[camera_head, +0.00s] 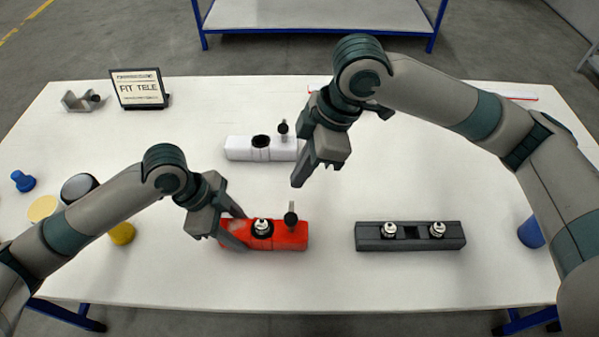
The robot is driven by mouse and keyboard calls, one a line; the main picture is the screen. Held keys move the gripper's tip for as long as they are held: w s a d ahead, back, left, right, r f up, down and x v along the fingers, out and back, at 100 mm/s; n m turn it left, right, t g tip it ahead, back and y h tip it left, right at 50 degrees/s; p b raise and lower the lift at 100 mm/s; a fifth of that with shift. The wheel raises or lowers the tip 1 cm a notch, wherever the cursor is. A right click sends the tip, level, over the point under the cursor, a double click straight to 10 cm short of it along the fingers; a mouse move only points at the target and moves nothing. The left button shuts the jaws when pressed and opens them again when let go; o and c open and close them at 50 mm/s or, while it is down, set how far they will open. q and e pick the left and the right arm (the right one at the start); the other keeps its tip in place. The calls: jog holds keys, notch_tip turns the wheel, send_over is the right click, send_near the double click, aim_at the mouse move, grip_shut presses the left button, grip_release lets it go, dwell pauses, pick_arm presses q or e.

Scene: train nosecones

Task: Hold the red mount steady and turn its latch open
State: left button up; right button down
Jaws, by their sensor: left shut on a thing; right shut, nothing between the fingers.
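The red mount (288,238) lies on the white table at the front middle. A silver nosecone (262,227) in a black ring sits on its top. Its latch (291,216), a dark upright knob on a thin stem, stands near its right end. My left gripper (238,230) is shut on the left part of the red mount, its fingers on either side. My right gripper (300,180) is shut and empty, pointing down, above and behind the latch and apart from it.
A white mount (240,148) with a similar dark knob stands behind the red one. A black holder (410,242) with two silver nosecones lies to the right. A sign (139,90) and a metal bracket (82,101) stand at the back left. A blue piece (530,233) is at the right.

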pick_arm(q)
jog(key=o, duration=0.9)
jog(key=shift+o, duration=0.2)
jog(key=shift+r, duration=0.1)
jog(key=v, duration=1.1)
jog(key=shift+a+r, duration=0.25)
jog(key=shift+r, duration=0.1)
